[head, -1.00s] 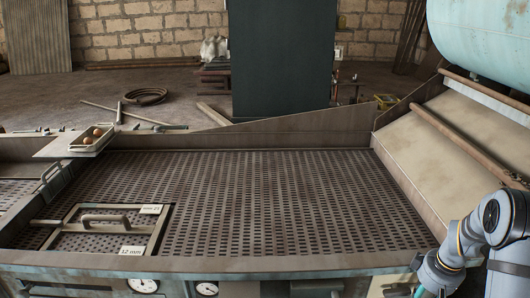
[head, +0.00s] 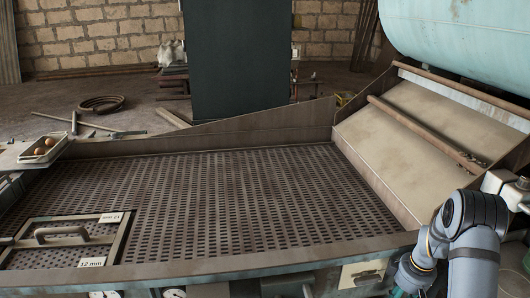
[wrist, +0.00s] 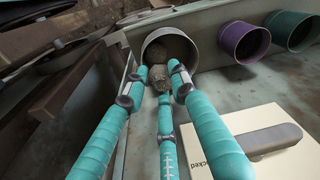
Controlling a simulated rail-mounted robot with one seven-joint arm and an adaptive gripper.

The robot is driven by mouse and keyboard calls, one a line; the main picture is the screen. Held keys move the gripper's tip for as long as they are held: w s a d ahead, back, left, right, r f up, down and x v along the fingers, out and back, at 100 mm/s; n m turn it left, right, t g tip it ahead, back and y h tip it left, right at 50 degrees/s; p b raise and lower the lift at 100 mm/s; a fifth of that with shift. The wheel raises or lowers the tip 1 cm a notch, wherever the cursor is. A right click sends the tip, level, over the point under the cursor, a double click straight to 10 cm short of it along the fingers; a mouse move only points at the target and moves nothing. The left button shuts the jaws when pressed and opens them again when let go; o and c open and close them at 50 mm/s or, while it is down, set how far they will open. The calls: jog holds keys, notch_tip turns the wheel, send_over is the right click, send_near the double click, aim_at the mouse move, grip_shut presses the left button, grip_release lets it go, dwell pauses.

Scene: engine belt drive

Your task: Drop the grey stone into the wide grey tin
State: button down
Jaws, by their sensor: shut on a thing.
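My gripper (wrist: 157,74) has several teal fingers, and in the wrist view they are closed around a rough grey-brown stone (wrist: 147,91). The wide grey tin (wrist: 187,42) lies just beyond the fingertips, its round mouth facing the camera. The stone overlaps the lower left of the tin's mouth in the picture, and I cannot tell whether it is inside the rim. A darker rough lump shows within the mouth, partly hidden by the fingers. In the head view only my arm shows, at the lower right; stone and tin are out of sight there.
A purple tin (wrist: 244,41) and a green tin (wrist: 291,31) stand to the right of the grey one. A pale panel (wrist: 232,137) with a dark handle and lettering is at the lower right. The head view shows a wide perforated deck (head: 235,200), clear in its middle.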

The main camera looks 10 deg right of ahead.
jog(key=shift+f, duration=0.25)
jog(key=c, duration=1.4)
grip_release()
jog(key=shift+o, duration=0.3)
jog(key=shift+r, duration=0.15)
notch_tip(320, 180, up, 12)
jog(key=s, duration=0.1)
jog(key=shift+s+d, duration=0.15)
jog(key=shift+d, duration=0.15)
jog(key=shift+f, duration=0.2)
